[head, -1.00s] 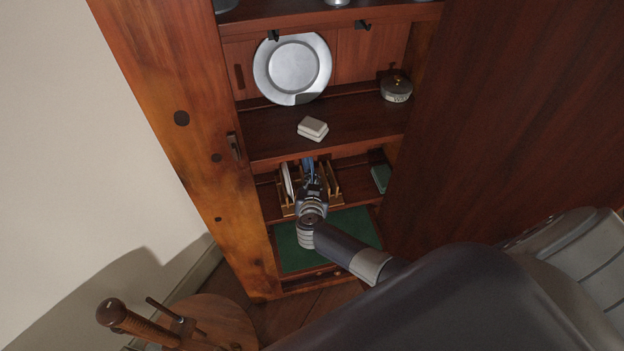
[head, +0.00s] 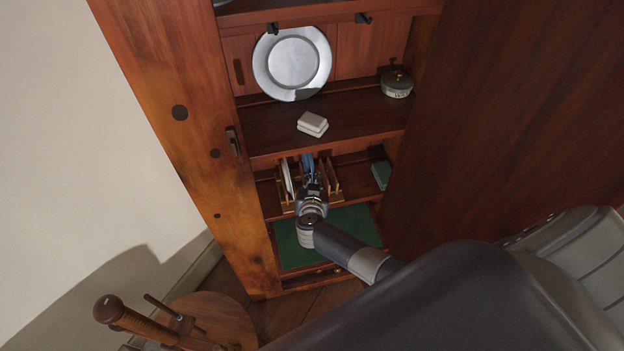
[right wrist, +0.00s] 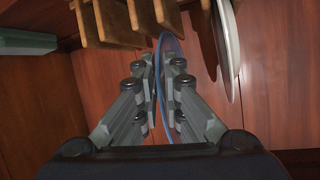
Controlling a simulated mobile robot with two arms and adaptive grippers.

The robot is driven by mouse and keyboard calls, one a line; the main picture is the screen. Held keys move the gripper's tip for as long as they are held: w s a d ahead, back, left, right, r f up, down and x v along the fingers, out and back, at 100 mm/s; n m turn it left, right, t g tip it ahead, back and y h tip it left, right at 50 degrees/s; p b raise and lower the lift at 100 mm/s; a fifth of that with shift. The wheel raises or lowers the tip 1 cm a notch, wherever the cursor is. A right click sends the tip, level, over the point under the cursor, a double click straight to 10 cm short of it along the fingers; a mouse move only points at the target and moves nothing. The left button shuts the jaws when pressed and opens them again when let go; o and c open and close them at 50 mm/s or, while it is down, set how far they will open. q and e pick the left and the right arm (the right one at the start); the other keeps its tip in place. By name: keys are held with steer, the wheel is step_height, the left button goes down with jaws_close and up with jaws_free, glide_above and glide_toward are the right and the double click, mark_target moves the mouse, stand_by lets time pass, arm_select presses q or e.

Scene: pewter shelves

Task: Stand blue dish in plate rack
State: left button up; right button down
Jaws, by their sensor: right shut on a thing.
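The blue dish (head: 308,163) stands on edge among the slats of the wooden plate rack (head: 334,186) on the lower shelf. My right gripper (head: 311,183) reaches into the rack from the front and hides part of the dish. In the right wrist view the gripper (right wrist: 163,75) is shut on the rim of the blue dish (right wrist: 161,95), which shows edge-on between the fingers. Rack slats (right wrist: 130,22) rise beside it. Whether the dish touches the rack's base is hidden. My left gripper is not in view.
A white plate (head: 286,176) stands in the rack left of the dish; it also shows in the right wrist view (right wrist: 229,50). A green box (head: 381,174) sits right of the rack.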

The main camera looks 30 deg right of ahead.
steer(key=shift+f+b, duration=0.9)
steer(key=shift+f, duration=0.35)
steer(key=c, duration=1.7)
jaws_free()
steer(key=shift+o, duration=0.2)
steer(key=shift+s+f, duration=0.15)
steer(key=shift+s, duration=0.05)
steer(key=v, duration=1.2)
steer(key=shift+w, duration=0.2)
